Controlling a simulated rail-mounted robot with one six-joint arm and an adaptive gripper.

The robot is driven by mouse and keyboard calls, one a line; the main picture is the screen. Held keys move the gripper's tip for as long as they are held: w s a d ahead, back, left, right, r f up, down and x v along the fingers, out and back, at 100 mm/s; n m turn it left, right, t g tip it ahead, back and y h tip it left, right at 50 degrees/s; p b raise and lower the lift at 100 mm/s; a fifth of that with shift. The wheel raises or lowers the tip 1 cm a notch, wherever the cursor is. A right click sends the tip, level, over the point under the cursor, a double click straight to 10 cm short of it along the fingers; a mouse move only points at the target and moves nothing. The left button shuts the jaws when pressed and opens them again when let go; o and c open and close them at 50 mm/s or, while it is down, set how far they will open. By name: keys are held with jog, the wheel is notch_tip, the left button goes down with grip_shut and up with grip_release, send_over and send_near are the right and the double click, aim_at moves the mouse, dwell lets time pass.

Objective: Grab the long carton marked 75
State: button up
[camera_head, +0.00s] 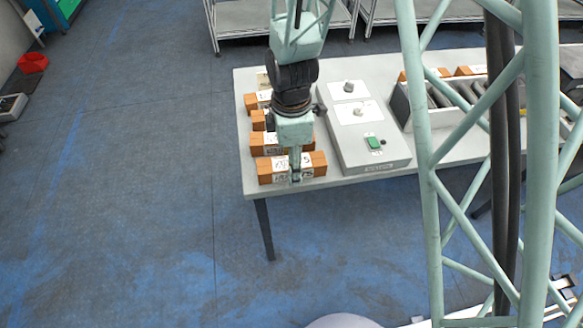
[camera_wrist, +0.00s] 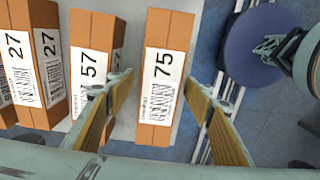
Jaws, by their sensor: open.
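The long carton marked 75 (camera_wrist: 168,75) is brown with a white barcode label. In the wrist view it lies lengthwise between the two fingers of my gripper (camera_wrist: 163,90). The fingers are apart, one on each side, with visible gaps to the carton. In the head view, the carton at the table's front left edge (camera_head: 265,175) appears to be this one. My gripper (camera_head: 295,172) is right over it and hides part of its label.
A carton marked 57 (camera_wrist: 90,60) lies close left, beyond the left finger. Cartons marked 27 (camera_wrist: 42,55) lie further left. In the head view, a grey scanning box (camera_head: 365,150) stands right of the carton row on the table (camera_head: 243,90). A roller conveyor (camera_head: 445,95) is further right.

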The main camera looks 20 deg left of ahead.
dwell(0.6)
jog(key=c, duration=1.2)
jog(key=shift+r, duration=0.1)
jog(key=shift+r+p, duration=0.55)
jog(key=shift+r, duration=1.2)
jog(key=shift+s+d+f, duration=0.1)
jog(key=shift+s+d, duration=0.2)
jog(key=shift+s, duration=0.05)
jog(key=s+d, duration=0.3)
jog(key=s, duration=0.1)
jog(key=s+d+r+b, duration=0.1)
jog(key=s+d, duration=0.2)
jog(key=s, duration=0.1)
jog(key=s+d, duration=0.3)
jog(key=shift+s+r, duration=0.2)
jog(key=shift+s, duration=0.2)
jog(key=shift+s+r, duration=0.1)
